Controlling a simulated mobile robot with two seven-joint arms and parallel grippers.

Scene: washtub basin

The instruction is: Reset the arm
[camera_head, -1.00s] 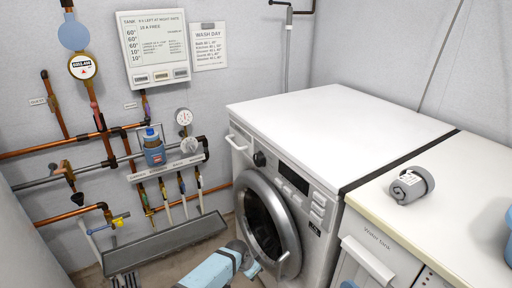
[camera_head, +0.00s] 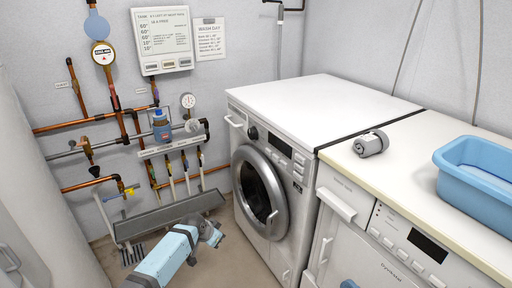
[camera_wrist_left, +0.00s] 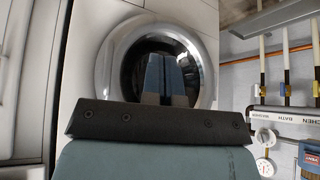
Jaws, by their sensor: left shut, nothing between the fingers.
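My left arm, light blue with grey joints, comes in from the bottom of the head view. Its grey end, with my left gripper (camera_head: 211,233), is in front of the washing machine's lower left side, above the floor. In the left wrist view, which looks upside down, my left gripper (camera_wrist_left: 166,62) shows as two bluish fingers close together, shut with nothing held. They point toward the round door (camera_wrist_left: 203,60). How far they are from the door I cannot tell. My right gripper is not in view.
The white washing machine (camera_head: 310,112) has a clear top. A grey rolled item (camera_head: 369,144) and a blue tub (camera_head: 480,175) sit on the cream counter (camera_head: 410,165). Pipes with a blue-capped bottle (camera_head: 161,127) and a grey trough (camera_head: 170,214) line the left wall.

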